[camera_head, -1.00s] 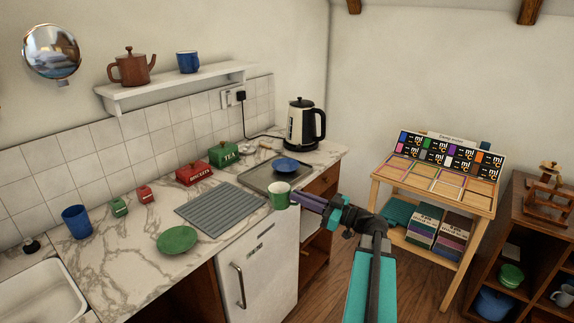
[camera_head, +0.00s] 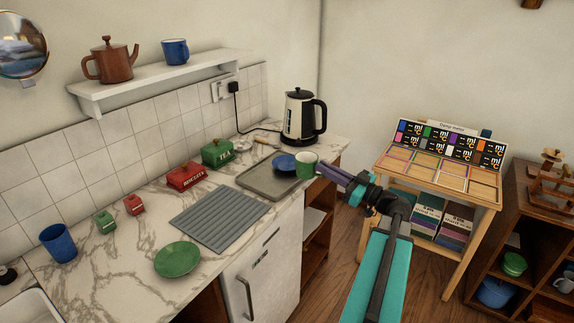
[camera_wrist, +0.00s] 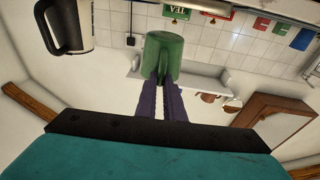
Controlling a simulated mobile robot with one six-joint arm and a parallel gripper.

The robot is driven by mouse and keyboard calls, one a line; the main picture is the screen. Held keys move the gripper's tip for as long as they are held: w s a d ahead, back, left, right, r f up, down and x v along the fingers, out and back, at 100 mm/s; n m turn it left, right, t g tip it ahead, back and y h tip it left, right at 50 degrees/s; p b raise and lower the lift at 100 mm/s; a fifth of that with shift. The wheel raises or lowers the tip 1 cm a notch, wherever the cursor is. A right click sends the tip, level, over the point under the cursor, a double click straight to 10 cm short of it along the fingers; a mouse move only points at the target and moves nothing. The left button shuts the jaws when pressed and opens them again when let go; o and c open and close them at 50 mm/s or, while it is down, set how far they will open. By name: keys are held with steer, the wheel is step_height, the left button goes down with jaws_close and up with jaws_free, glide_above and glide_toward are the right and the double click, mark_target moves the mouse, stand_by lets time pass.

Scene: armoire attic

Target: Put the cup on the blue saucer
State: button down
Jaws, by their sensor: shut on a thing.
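A green cup (camera_head: 306,165) is held by my gripper (camera_head: 324,170), which is shut on its side. The cup also shows between the purple fingers in the wrist view (camera_wrist: 163,55). In the head view the cup is just right of the blue saucer (camera_head: 284,162) and overlaps its right edge in the picture. The saucer lies on a grey tray (camera_head: 262,184) on the marble counter. I cannot tell how high the cup is above the tray.
A kettle (camera_head: 301,118) stands behind the saucer. A red tin (camera_head: 186,176) and a green tea tin (camera_head: 217,152) stand near the wall. A green saucer (camera_head: 177,259), a grey ribbed mat (camera_head: 219,215) and a blue cup (camera_head: 58,243) are on the counter further left.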

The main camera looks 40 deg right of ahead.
mark_target(304, 159)
steer(key=shift+s+d+r, duration=0.1)
steer(key=shift+s, duration=0.05)
steer(key=w+d, duration=0.1)
steer(key=w, duration=0.4)
steer(key=w+d+f+p, duration=0.1)
steer(key=w+d, duration=0.1)
steer(key=w, duration=0.3)
steer(key=w+d, duration=0.1)
steer(key=w, duration=0.4)
steer(key=shift+w+d+f+p, duration=0.15)
steer(key=shift+d+f+p, duration=0.15)
steer(key=shift+d+p, duration=0.1)
steer(key=shift+a, duration=0.1)
steer(key=shift+f, duration=0.1)
steer(key=shift+f+p, duration=0.3)
steer(key=shift+f, duration=1.35)
steer(key=c, duration=1.9)
jaws_free()
